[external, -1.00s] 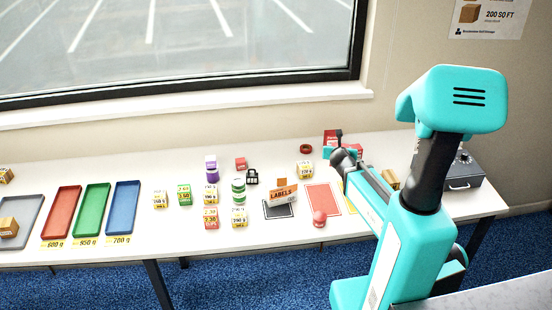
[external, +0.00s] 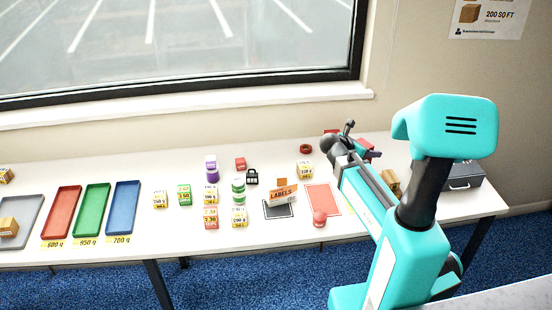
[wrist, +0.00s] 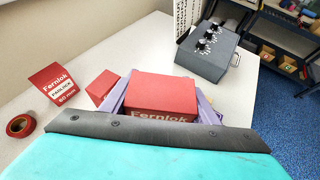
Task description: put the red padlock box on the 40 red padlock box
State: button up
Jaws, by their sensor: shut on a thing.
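A red box (wrist: 160,95) lettered "Fernlok" sits between the lavender fingers of my gripper (wrist: 158,100), seen in the wrist view. My gripper is shut on it. A second, plain-faced red box (wrist: 103,86) is just left of the left finger; its lower part is partly hidden by that finger. In the external view my gripper (external: 371,154) is over the right part of the table, and my arm hides most of the boxes there.
A red tape roll (wrist: 21,125) lies left of the card. A grey box with knobs (wrist: 207,50) stands behind and right of the held box.

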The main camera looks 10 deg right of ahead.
jog(key=shift+s+d+r+m+g+h, duration=0.3)
jog(key=shift+s+d+r+m+g, duration=0.1)
jog(key=shift+s+r+m+g, duration=0.25)
jog(key=w+p, duration=0.1)
jog(key=w, duration=0.4)
jog(key=w+d+f+p, duration=0.1)
jog(key=w, duration=0.4)
jog(key=w+p, duration=0.1)
jog(key=w, duration=0.4)
jog(key=shift+w+d+f+p, duration=0.25)
jog(key=shift+w+d+p, duration=0.1)
jog(key=shift+w+p, duration=0.05)
jog(key=shift+w, duration=0.1)
jog(key=shift+f, duration=0.15)
jog(key=shift+f+p, duration=0.75)
jog(key=shift+f, duration=0.9)
jog(key=o, duration=1.2)
jog(key=shift+f, duration=0.1)
jog(key=shift+c, duration=0.2)
